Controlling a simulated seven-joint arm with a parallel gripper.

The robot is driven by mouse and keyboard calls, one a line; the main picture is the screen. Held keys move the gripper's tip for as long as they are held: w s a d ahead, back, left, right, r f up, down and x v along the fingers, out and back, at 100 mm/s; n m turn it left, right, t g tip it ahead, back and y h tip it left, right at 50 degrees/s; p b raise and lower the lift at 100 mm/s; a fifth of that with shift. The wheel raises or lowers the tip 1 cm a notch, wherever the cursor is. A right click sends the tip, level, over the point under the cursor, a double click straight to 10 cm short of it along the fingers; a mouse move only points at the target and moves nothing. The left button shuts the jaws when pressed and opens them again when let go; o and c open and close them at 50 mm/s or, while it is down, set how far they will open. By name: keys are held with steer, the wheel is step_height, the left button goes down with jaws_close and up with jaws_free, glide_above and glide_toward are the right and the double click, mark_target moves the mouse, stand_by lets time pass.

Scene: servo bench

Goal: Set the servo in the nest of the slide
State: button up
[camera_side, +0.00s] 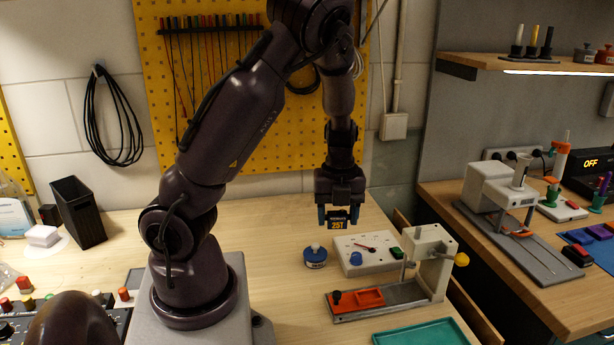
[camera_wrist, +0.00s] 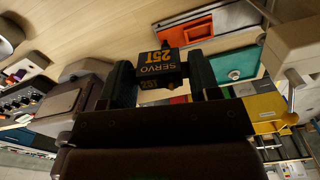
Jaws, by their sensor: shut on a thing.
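The servo (camera_side: 338,223) is a small dark block with an orange "25T" marking. My gripper (camera_side: 338,214) is shut on it and holds it up in the air above the bench. In the wrist view the servo (camera_wrist: 161,66) sits between the two fingers of my gripper (camera_wrist: 165,78). The slide (camera_side: 391,298) is a grey rail on the bench, lower and to the right of the servo. Its orange nest (camera_side: 368,299) lies toward the rail's left end and looks empty. The nest (camera_wrist: 193,32) also shows in the wrist view, beyond the servo.
A grey-white press (camera_side: 434,262) with a yellow knob stands at the slide's right end. A teal tray (camera_side: 421,333) lies in front. The bench left of the slide is clear.

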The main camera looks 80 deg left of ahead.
steer(key=shift+n, duration=0.4)
steer(key=w+d+f, duration=0.1)
steer(key=d+f, duration=0.1)
steer(key=w+d+f, duration=0.2)
steer(key=d+f, duration=0.1)
steer(key=w+d+f, duration=0.1)
steer(key=d+f, duration=0.1)
steer(key=f, duration=0.1)
steer(key=shift+w+d, duration=0.25)
steer(key=shift+d, duration=0.05)
steer(key=shift+w+d+f+n, duration=0.1)
steer(key=shift+w+n, duration=0.2)
steer(key=shift+w, duration=0.05)
steer(key=shift+w+a+f+n, duration=0.1)
steer(key=shift+w+a+n, duration=0.1)
steer(key=shift+a+n, duration=0.1)
glide_above(369, 299)
steer(key=shift+a+f, duration=0.1)
steer(key=shift+f, duration=1.95)
steer(key=shift+f, duration=0.85)
stand_by(0.4)
steer(key=o, duration=1)
steer(key=shift+r, duration=0.1)
